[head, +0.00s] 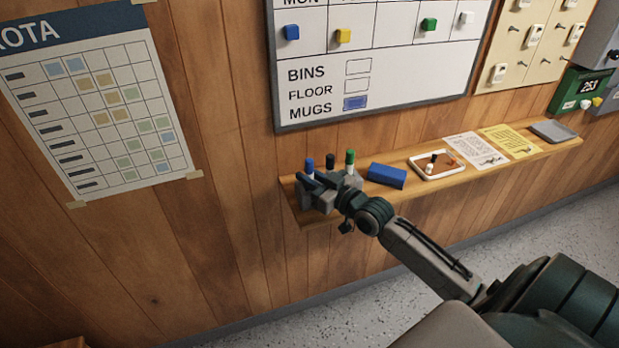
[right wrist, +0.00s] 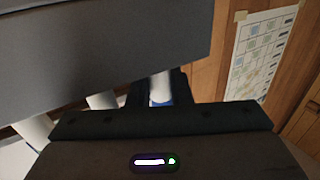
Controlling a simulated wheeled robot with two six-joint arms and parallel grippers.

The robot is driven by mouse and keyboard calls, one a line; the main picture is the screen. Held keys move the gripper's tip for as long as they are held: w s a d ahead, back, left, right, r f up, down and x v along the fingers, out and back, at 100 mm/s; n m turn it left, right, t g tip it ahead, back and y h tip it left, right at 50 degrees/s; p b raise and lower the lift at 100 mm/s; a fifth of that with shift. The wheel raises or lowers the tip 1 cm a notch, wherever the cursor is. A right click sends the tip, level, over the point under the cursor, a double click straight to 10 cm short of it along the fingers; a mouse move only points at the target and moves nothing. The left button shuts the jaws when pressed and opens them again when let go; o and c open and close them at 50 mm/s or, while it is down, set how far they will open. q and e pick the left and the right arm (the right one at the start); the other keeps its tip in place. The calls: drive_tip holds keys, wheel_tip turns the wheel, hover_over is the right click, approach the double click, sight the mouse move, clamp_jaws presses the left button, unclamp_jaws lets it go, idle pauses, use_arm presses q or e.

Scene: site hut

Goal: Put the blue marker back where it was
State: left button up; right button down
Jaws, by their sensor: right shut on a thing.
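The blue marker (head: 309,165) stands upright at the left end of the shelf, between the fingertips of my right gripper (head: 313,180). In the right wrist view its white body and blue part (right wrist: 160,90) show between the shut fingers. A grey marker rack (head: 318,199) is at the gripper; it fills the upper left of the right wrist view (right wrist: 100,40). The marker's lower end meets the rack's edge in that view; I cannot tell whether it sits in a hole. A black marker (head: 330,161) and a green marker (head: 350,160) stand right of it. My left gripper is out of view.
A whiteboard (head: 400,72) with magnets hangs above. A rota chart (head: 100,110) is on the wall at left.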

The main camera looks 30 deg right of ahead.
drive_tip(key=shift+f, duration=0.1)
drive_tip(key=c, duration=1.8)
unclamp_jaws()
drive_tip(key=shift+o, duration=1)
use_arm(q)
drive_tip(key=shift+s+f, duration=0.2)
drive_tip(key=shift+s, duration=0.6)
